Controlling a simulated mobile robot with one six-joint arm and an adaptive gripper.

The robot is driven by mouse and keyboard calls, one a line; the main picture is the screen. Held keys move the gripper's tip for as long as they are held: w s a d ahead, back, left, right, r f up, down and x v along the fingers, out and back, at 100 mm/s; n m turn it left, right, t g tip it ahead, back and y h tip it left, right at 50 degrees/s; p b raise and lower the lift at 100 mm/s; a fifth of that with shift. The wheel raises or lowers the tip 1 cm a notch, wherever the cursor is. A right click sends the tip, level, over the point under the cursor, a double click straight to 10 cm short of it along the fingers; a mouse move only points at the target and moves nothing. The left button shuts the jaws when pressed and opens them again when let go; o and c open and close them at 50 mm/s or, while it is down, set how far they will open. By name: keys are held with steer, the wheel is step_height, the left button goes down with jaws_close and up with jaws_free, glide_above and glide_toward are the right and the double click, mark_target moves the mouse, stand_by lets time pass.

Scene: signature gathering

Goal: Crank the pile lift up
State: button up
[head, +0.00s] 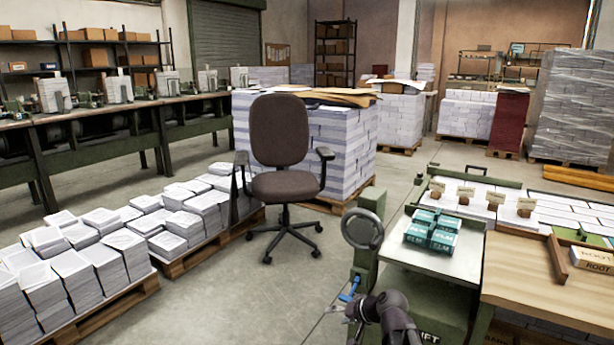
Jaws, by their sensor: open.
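The pile lift is a green machine at the lower right of the head view, with a pale flat top (462,262) and partly readable white lettering low on its front. Several teal packs (432,232) sit on that top. A green post (371,200) stands at its left side, with a round grey wheel-like disc (362,229) by it. A small blue piece (350,290) shows below the disc; I cannot tell whether it is the crank's grip. My gripper (350,313) is open, just below the blue piece. I cannot tell if they touch. My dark wrist hides part of the lift's front.
A wooden table (530,285) with a block marked ROOT (592,260) adjoins the lift on the right. Behind it is a bed of white stacks with small cards. An office chair (283,170) and pallets of paper stacks (90,270) stand left. The floor (270,295) between is clear.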

steer(key=s+d+f+n+g+h, duration=0.1)
steer(key=s+d+f+g+h, duration=0.25)
steer(key=s, duration=0.25)
steer(key=s+d+f+n+g+h, duration=0.1)
steer(key=s+d+f+g+h, duration=0.3)
steer(key=s, duration=0.3)
step_height(320, 180, up, 30)
steer(key=d+t+p, duration=0.1)
steer(key=p, duration=2.8)
